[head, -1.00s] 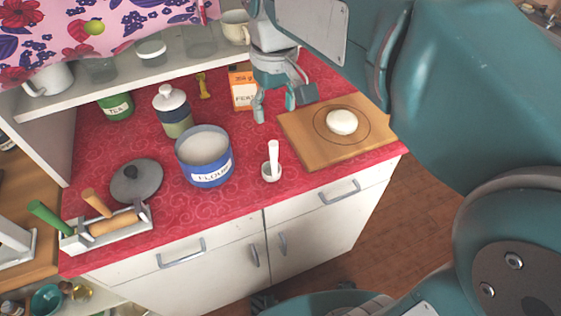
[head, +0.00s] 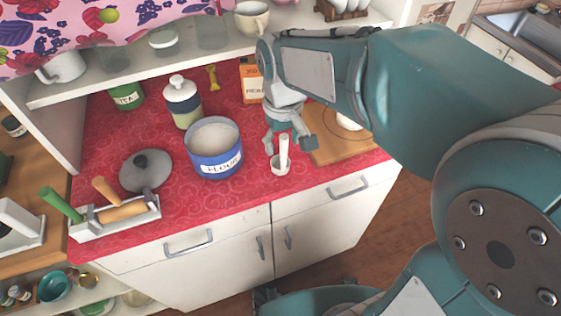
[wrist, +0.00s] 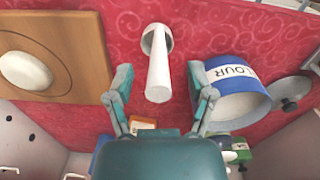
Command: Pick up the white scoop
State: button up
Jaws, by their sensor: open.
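The white scoop (head: 282,160) stands on the red oilcloth near the counter's front edge, its handle pointing up and its cup at the bottom. In the wrist view the scoop (wrist: 158,70) lies centred ahead, its handle end towards me. My gripper (head: 290,144) is open and empty, just above and behind the scoop in the head view. In the wrist view the two fingers of my gripper (wrist: 160,88) are spread, one on each side of the handle's line. I cannot tell whether the handle end is between the fingertips.
The blue flour canister (head: 215,167) stands close left of the scoop. A wooden board (head: 345,152) with a white dough ball (head: 348,122) is to the right. An orange box (head: 251,85) stands behind. A grey lid (head: 146,171) and a utensil tray (head: 118,228) are farther left.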

grip_shut()
jog(key=shift+r, duration=0.55)
notch_tip(320, 180, up, 2)
jog(key=shift+r, duration=0.2)
jog(key=s+a+r, duration=0.5)
jog(key=s+r, duration=0.4)
jog(key=s, duration=0.4)
jog(key=shift+r, duration=0.3)
